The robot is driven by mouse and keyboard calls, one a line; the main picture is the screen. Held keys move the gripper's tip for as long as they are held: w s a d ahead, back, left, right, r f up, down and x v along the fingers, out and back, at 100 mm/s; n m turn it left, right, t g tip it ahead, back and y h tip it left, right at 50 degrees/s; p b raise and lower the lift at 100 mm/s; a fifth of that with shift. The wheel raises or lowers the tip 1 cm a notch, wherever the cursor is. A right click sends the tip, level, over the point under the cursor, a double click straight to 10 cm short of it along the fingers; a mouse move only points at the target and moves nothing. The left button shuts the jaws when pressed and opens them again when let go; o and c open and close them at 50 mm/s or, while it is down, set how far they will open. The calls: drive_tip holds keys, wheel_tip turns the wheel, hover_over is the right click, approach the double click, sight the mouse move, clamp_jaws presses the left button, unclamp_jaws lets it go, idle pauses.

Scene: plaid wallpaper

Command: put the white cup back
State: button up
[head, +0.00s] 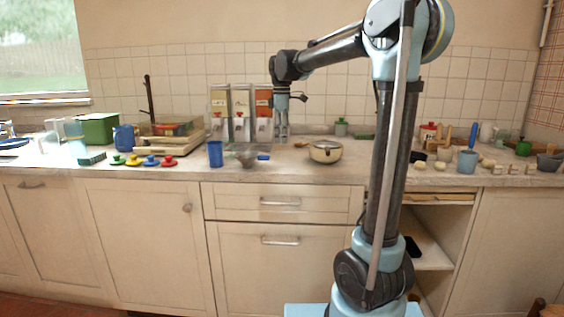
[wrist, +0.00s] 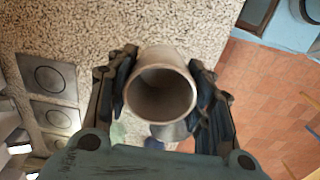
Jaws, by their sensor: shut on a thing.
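The white cup (wrist: 160,92) fills the middle of the wrist view, greyish white, with its open mouth towards the camera. My gripper (wrist: 161,85) is shut on it, with one dark finger on each side. In the head view my gripper (head: 282,136) hangs pointing down over the back of the counter, just right of the dispenser (head: 240,112). The cup cannot be made out clearly there. I cannot tell whether its base touches the counter.
A blue cup (head: 215,154) and a small glass bowl (head: 246,159) stand in front. Coloured knobbed lids (head: 151,161) lie left. Bare counter (head: 285,167) shows along the front.

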sight(282, 164)
drive_tip(key=shift+f, duration=4.05)
drive_tip(key=o, duration=1.2)
drive_tip(key=shift+f, duration=0.1)
drive_tip(key=shift+c, duration=0.2)
wheel_tip(282, 164, up, 12)
drive_tip(key=shift+r, duration=0.15)
